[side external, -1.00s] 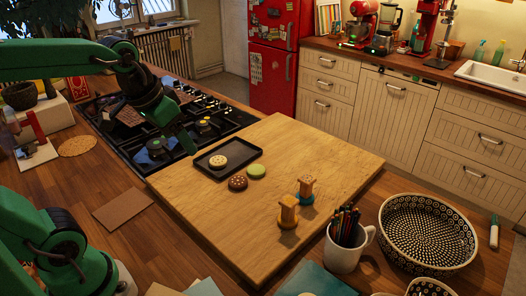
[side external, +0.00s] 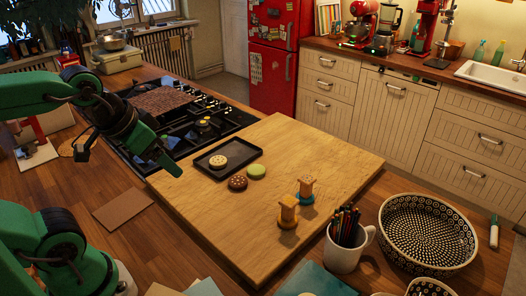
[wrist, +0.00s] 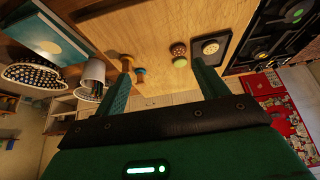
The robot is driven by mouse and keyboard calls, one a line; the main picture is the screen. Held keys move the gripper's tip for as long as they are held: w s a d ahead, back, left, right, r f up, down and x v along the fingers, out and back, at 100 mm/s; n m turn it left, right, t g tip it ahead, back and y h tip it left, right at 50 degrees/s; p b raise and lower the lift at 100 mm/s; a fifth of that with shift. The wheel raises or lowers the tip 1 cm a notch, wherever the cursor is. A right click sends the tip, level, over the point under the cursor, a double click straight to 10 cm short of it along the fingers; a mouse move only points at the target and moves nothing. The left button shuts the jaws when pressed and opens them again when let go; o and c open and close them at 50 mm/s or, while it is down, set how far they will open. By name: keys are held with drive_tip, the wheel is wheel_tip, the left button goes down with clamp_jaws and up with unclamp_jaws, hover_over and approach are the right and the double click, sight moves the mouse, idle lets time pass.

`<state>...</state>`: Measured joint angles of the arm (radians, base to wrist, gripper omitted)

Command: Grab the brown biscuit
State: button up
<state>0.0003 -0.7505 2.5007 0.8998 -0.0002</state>
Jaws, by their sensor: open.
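The brown biscuit (side external: 238,182) lies flat on the wooden board, just in front of the dark tray. In the wrist view a brown biscuit (wrist: 178,50) shows between my two fingers, some way off. A green biscuit (side external: 256,171) lies close beside it on the right. A pale biscuit (side external: 218,161) sits on the tray (side external: 245,157). My gripper (side external: 130,163) is open and empty, to the left of the board and biscuits and raised above the counter. Its spread fingers also show in the wrist view (wrist: 162,82). Nothing hides the brown biscuit in the side view.
Two wooden stamps, one with an orange base (side external: 288,212) and one with a teal base (side external: 306,192), stand on the board (side external: 205,214). A white mug of pencils (side external: 347,245) and a patterned bowl (side external: 428,232) stand right. The stove (side external: 175,140) lies behind. The board's front is clear.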

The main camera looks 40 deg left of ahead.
drive_tip(key=shift+c, duration=1.1)
